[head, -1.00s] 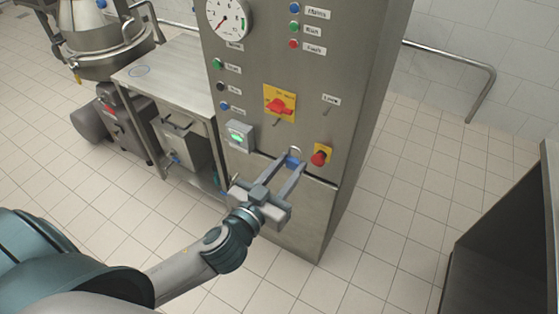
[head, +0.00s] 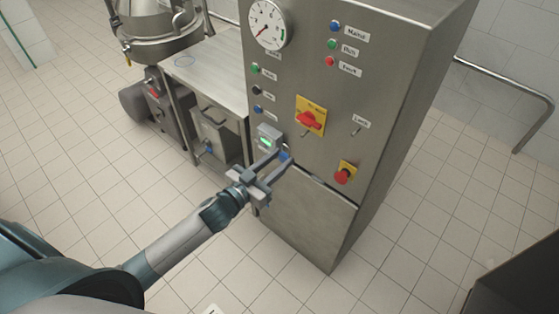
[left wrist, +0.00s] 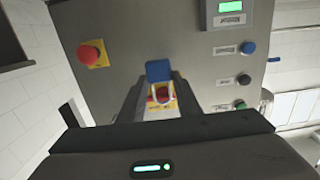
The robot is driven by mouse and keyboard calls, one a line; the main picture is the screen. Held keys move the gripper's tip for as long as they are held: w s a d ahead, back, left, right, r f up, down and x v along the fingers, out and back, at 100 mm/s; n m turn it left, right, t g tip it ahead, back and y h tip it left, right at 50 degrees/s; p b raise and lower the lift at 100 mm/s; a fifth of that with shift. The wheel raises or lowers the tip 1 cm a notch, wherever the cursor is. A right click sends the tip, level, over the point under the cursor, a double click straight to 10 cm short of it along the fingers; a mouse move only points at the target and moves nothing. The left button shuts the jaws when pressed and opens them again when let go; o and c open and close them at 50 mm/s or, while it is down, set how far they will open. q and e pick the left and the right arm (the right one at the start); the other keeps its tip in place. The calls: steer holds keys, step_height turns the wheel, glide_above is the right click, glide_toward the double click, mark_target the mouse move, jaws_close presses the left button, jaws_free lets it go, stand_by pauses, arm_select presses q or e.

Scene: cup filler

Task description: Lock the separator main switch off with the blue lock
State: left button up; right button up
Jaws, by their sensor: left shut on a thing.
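The blue lock (left wrist: 158,71) is between the fingertips of my left gripper (left wrist: 158,85), its pale shackle pointing down in the left wrist view. In the head view the lock is a small blue spot (head: 284,155) at the tips of my left gripper (head: 276,158), which is shut on it in front of the cabinet, below and left of the main switch. The separator main switch (head: 308,119) is a red rotary handle on a yellow plate (head: 318,105). In the left wrist view it is partly hidden behind the lock. My right gripper is not in view.
The steel cabinet (head: 300,215) carries a red emergency button (head: 343,175), a gauge (head: 269,25), a green-lit display (head: 267,139) and several coloured buttons. A steel table (head: 215,65) stands left of it. A dark edge (head: 520,285) is at lower right. Tiled floor lies open around.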

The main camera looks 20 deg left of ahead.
mark_target(287, 155)
arm_select(q)
steer(key=shift+w+d, duration=0.1)
steer(key=shift+w, duration=0.15)
steer(key=shift+w+d+b, duration=0.2)
steer(key=shift+w+b, duration=0.1)
steer(key=shift+w, duration=0.2)
steer(key=shift+w+d+f, duration=0.1)
steer(key=shift+w+d, duration=0.1)
steer(key=shift+w, duration=0.35)
steer(key=shift+b+x, duration=0.6)
steer(key=shift+x, duration=1.25)
steer(key=shift+w+d+f+b, duration=0.2)
steer(key=shift+w+b, duration=0.15)
steer(key=shift+w, duration=0.15)
steer(key=shift+w+d+f+b, duration=0.15)
steer(key=shift+w+b, duration=0.15)
steer(key=shift+w, duration=0.35)
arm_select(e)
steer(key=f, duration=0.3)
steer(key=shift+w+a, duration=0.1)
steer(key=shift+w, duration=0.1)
